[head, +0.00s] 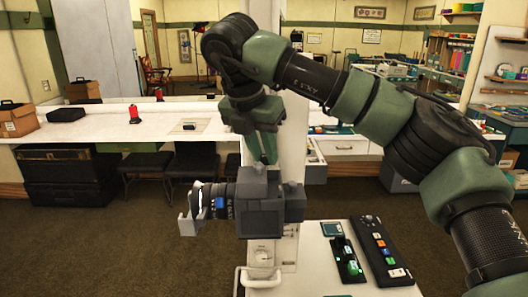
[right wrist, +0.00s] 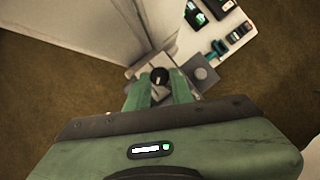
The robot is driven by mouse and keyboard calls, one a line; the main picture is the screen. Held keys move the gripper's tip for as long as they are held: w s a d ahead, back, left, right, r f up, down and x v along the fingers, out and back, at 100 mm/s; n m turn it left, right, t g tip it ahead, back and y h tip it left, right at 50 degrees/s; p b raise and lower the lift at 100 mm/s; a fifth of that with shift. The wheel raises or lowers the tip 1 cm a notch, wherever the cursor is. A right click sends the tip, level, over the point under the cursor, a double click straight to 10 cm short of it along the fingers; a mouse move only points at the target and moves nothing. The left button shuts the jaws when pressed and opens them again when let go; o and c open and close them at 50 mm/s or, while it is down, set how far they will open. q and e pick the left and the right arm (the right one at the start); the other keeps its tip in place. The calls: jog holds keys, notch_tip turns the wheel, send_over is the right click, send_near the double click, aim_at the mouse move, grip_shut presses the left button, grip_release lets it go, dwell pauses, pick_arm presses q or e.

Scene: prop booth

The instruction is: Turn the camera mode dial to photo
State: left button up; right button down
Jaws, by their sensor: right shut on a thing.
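The dark camera (head: 262,218) stands mounted in front of me, with its lens pointing left and a small blue part on the lens. My right gripper (head: 266,160) reaches down onto the top of the camera from above. In the right wrist view, its two green fingers are closed on the dark round mode dial (right wrist: 158,76), one finger on each side. The dial's markings are too small to read, so its setting cannot be told. The fingers and camera body hide the dial in the head view. My left gripper is out of sight.
A white cart top (head: 325,250) right of the camera bears a black button panel (head: 381,250) and small boxes. A long white counter (head: 110,131) runs behind, with chairs beneath it. Carpet (head: 100,240) is clear at the left.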

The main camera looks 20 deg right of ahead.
jog(key=shift+w+r+m, duration=0.1)
jog(key=shift+m, duration=0.3)
jog(key=c, duration=1.5)
grip_release()
jog(key=v, duration=0.7)
jog(key=shift+a+r, duration=0.15)
jog(key=shift+r, duration=0.15)
